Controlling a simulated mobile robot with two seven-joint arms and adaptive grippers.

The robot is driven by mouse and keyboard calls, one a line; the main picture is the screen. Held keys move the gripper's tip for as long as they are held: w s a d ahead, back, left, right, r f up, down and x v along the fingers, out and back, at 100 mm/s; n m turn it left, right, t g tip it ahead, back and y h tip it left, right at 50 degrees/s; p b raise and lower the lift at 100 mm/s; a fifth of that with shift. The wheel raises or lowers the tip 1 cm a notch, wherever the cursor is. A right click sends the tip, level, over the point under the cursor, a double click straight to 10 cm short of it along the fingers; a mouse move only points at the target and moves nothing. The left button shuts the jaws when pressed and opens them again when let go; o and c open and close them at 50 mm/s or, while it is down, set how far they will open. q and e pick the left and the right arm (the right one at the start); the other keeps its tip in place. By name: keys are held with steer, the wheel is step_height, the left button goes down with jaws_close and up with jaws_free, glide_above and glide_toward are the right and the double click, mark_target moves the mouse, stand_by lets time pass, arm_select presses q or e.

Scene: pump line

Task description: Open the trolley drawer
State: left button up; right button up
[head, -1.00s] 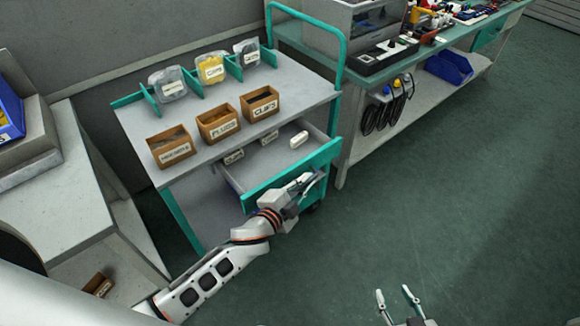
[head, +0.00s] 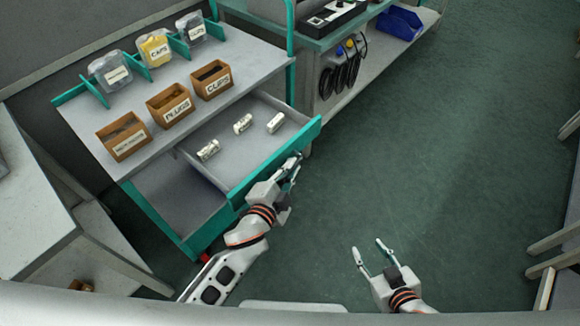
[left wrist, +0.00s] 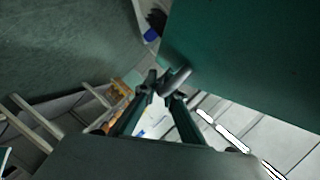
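The trolley (head: 235,58) has a grey top and teal frame. Its drawer (head: 302,138) is pulled well out, with its grey inside showing and its teal front edge facing the open floor. My left gripper (head: 294,165) is at the outer side of the drawer front. In the left wrist view its fingers (left wrist: 162,80) come close together at a short grey bar beside the green drawer front (left wrist: 250,65); they look shut on the drawer handle, which is mostly hidden. My right gripper (head: 369,247) is open and empty above the floor.
Three white labelled pieces (head: 243,123) lie in the drawer. Brown boxes (head: 170,104) and bagged parts (head: 155,48) stand on the trolley top. A workbench (head: 345,32) is behind, a grey bench (head: 35,215) at left.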

stand_by(0.3)
arm_select(q)
steer(key=v, duration=1.2)
steer(key=shift+f, duration=0.1)
